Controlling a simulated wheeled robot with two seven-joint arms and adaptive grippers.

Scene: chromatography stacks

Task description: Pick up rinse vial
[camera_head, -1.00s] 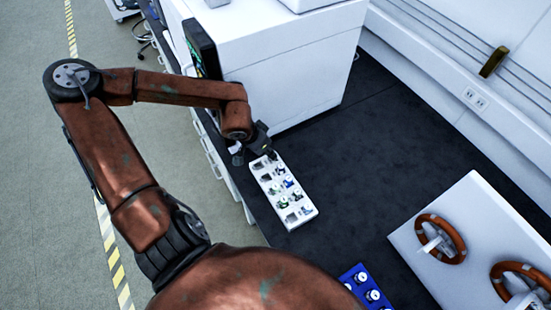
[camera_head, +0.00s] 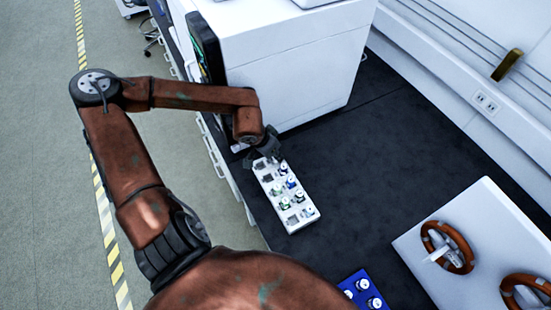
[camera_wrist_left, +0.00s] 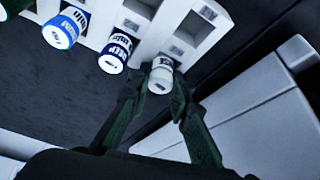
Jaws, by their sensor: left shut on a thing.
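The white vial rack (camera_head: 304,222) stands on the dark bench and holds several small capped vials. My left gripper (camera_head: 270,157) is at the rack's far end. In the left wrist view, my left gripper (camera_wrist_left: 158,108) is shut on a white-capped vial (camera_wrist_left: 160,77), with one finger on each side. The vial is at the edge of the rack (camera_wrist_left: 165,32); I cannot tell whether its base is clear of its slot. Next to it are a vial with a dark blue label (camera_wrist_left: 117,52) and one with a lighter blue label (camera_wrist_left: 66,28). My right gripper is not in view.
A large white instrument (camera_head: 300,85) stands just behind the rack. A blue vial holder (camera_head: 352,277) is at the bottom. A white board (camera_head: 432,275) with orange-brown rings (camera_head: 447,246) lies to the right. The dark bench between them is clear.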

